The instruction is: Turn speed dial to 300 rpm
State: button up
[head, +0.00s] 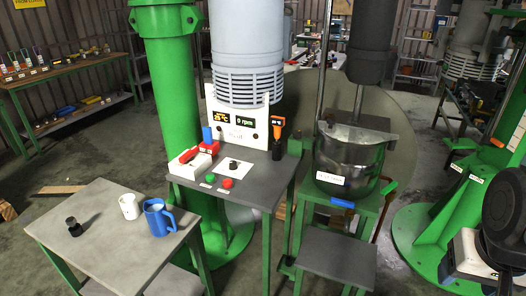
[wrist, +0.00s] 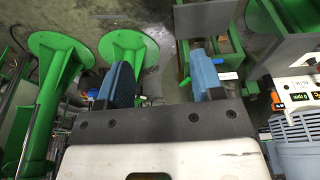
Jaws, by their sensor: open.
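The speed dial (head: 234,163) is a small black knob on a white plate on the grey control table, in front of the display panel. The green display (head: 246,122) reads 0 rpm in the head view; the panel also shows at the right edge of the wrist view (wrist: 297,90). My gripper (wrist: 163,75) is open and empty in the wrist view, its two blue-grey fingers wide apart above the floor and green stands. It is well away from the dial, touching nothing. In the head view only part of my arm shows at the right edge.
Green (head: 211,177) and red (head: 227,183) buttons sit near the dial. A red-and-white device (head: 193,160) and an orange handheld instrument (head: 277,132) stand beside it. A metal vessel (head: 340,165) is to the right. A side table (head: 100,245) holds two mugs and a black object.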

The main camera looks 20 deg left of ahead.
jog(key=w+a+r+n, duration=0.2)
jog(key=w+a+r, duration=0.15)
jog(key=w, duration=0.55)
jog(key=w+a+r+n, duration=0.2)
jog(key=w+a, duration=0.3)
jog(key=w, duration=0.3)
jog(key=w+a+f+n+g, duration=0.15)
jog(key=w+a+n, duration=0.35)
jog(key=w+a, duration=1.2)
jog(key=w+a+f+n, duration=0.2)
jog(key=w+a+f, duration=0.2)
jog(key=a, duration=1)
jog(key=w+a+f+n, duration=0.3)
jog(key=a+f, duration=0.7)
jog(key=a, duration=0.4)
jog(key=w+a+f+n+g, duration=0.1)
jog(key=w+a+f+n, duration=0.2)
jog(key=a, duration=1.1)
jog(key=shift+w+a+f, duration=0.15)
jog(key=shift+w+f, duration=0.55)
jog(key=shift+f, duration=0.35)
jog(key=shift+w+a+f, duration=0.1)
jog(key=shift+w+f, duration=0.6)
jog(key=shift+f, duration=0.35)
jog(key=shift+a+f+n, duration=0.3)
jog(key=shift+a+f, duration=0.05)
jog(key=shift+a, duration=0.25)
